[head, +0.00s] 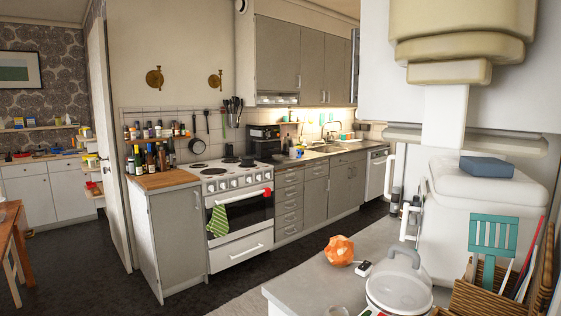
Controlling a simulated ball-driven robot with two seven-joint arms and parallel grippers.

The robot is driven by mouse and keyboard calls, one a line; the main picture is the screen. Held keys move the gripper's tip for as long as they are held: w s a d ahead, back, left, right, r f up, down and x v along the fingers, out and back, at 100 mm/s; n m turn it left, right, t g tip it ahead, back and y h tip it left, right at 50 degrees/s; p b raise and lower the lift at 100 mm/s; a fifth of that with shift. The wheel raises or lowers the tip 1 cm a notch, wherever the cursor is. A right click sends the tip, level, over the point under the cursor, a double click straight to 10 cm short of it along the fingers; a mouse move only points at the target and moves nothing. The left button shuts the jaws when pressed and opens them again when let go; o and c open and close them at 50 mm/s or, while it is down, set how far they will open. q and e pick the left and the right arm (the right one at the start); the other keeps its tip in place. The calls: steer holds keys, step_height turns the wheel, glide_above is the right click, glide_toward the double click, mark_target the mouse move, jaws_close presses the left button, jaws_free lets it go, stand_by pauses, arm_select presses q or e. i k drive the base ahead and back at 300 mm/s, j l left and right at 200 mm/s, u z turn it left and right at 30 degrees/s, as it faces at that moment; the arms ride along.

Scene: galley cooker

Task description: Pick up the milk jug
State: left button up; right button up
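I cannot pick out a milk jug for certain in the head view. A white round lidded vessel with a grey handle (400,285) stands on the near grey counter (310,285) at the bottom right. I cannot tell whether it is the jug. Neither of my grippers is in view.
An orange round object (339,250) and a small black-and-white item (363,268) sit beside the vessel. A wicker basket (480,300) is to its right. The white cooker (235,190) stands across the room, with bottles (150,160) on the worktop left of it. Dark floor (190,290) lies between.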

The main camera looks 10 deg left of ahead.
mark_target(293, 151)
steer(key=i+j+u, duration=1.1)
steer(key=i, duration=0.35)
steer(key=i+j+u, duration=0.1)
steer(key=i+u, duration=0.2)
steer(key=i, duration=0.3)
steer(key=i+z, duration=0.45)
steer(key=i+j+z, duration=0.15)
steer(key=i+z, duration=0.35)
steer(key=i+l+z, duration=0.2)
steer(key=i+z, duration=0.15)
steer(key=z, duration=0.15)
steer(key=i+z, duration=0.45)
steer(key=i+j+z, duration=0.1)
steer(key=i+z, duration=0.2)
steer(key=z, duration=0.2)
steer(key=i+l+z, duration=0.1)
steer(key=i, duration=1.65)
